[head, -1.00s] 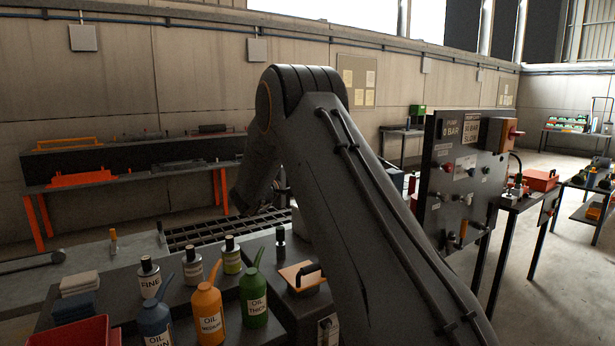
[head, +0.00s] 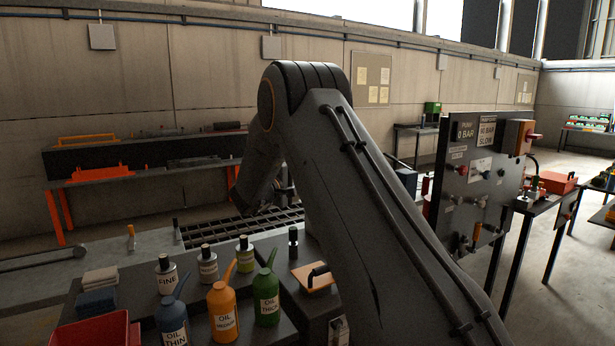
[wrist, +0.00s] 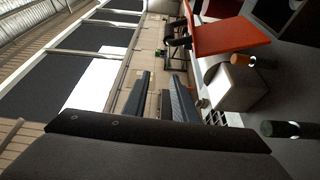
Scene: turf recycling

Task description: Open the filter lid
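A small tan plate with a black bar handle (head: 313,278) lies flat on a dark box at the right end of the near bench. It looks like the filter lid, and it appears shut; no label confirms this. My gripper (wrist: 159,74) shows in the wrist view as two dark fingers standing apart with nothing held between them. In the head view my arm crosses the middle, its end bent down behind the near bench; the fingers cannot be made out there. The lid cannot be picked out surely in the tilted wrist view.
Oil cans (head: 222,312) and small bottles (head: 166,276) stand left of the plate, with a red bin (head: 92,332) at bottom left. A dark grate (head: 225,230) lies behind them. A control panel (head: 478,180) stands at right. The wrist view shows a red-orange panel (wrist: 232,36) and pale block (wrist: 238,87).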

